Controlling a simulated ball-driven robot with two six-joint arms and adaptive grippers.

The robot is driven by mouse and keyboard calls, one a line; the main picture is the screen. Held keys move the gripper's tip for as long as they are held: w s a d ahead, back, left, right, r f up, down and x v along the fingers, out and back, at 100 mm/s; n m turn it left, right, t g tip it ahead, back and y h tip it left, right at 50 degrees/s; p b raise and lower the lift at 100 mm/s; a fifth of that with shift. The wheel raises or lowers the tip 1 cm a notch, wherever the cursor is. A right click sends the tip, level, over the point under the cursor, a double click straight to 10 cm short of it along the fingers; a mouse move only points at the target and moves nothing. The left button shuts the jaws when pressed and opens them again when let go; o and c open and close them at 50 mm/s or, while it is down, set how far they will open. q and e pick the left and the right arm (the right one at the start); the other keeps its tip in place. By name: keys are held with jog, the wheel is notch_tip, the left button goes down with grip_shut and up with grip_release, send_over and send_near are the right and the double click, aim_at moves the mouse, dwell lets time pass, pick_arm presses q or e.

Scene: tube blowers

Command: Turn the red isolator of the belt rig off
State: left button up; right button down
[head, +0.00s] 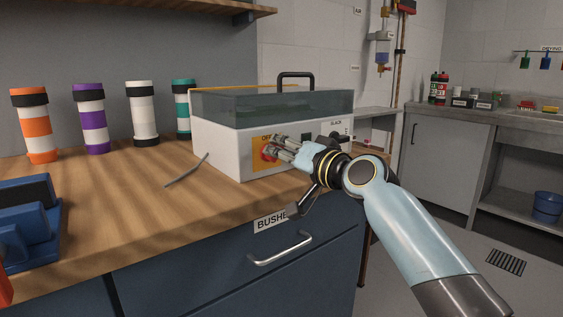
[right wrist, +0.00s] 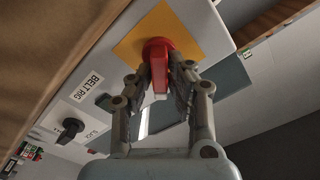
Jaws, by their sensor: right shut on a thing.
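The belt rig (head: 225,152) is a white box with a clear grey cover and a black handle, standing on the wooden bench. Its red isolator (head: 267,153) sits on a yellow plate (head: 258,143) on the front face, with "OFF" lettering beside it. In the right wrist view the red isolator (right wrist: 158,62) stands between my right gripper's fingers (right wrist: 164,85), in front of the yellow plate (right wrist: 182,34). My right gripper (head: 275,147) is shut on the red isolator's handle. The fingers partly hide the isolator in the head view. My left gripper is not in view.
A black knob (right wrist: 70,131) marked "SLACK" is on the same face. Several banded tubes stand behind on the bench, the orange one (head: 40,142) at far left. A grey strip (head: 187,171) lies before the rig. A blue fixture (head: 28,222) is at front left.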

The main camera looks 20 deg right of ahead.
jog(key=n+b, duration=0.2)
jog(key=n, duration=0.1)
jog(key=n+b, duration=0.1)
jog(key=n, duration=0.1)
jog(key=shift+s+a+f, duration=0.1)
jog(key=shift+a+f, duration=0.05)
jog(key=shift+a, duration=0.15)
jog(key=shift+n, duration=0.5)
jog(key=shift+a+n+b, duration=0.1)
jog(key=shift+n+b, duration=0.35)
jog(key=shift+n, duration=0.55)
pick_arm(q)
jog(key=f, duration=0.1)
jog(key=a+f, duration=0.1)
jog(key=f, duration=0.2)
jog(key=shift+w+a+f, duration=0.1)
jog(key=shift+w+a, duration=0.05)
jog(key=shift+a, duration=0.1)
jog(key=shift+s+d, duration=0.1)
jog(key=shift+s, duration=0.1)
pick_arm(e)
jog(key=c, duration=1.6)
grip_release()
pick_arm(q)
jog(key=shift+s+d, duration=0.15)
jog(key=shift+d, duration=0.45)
pick_arm(e)
jog(key=o, duration=0.3)
jog(key=shift+r, duration=0.25)
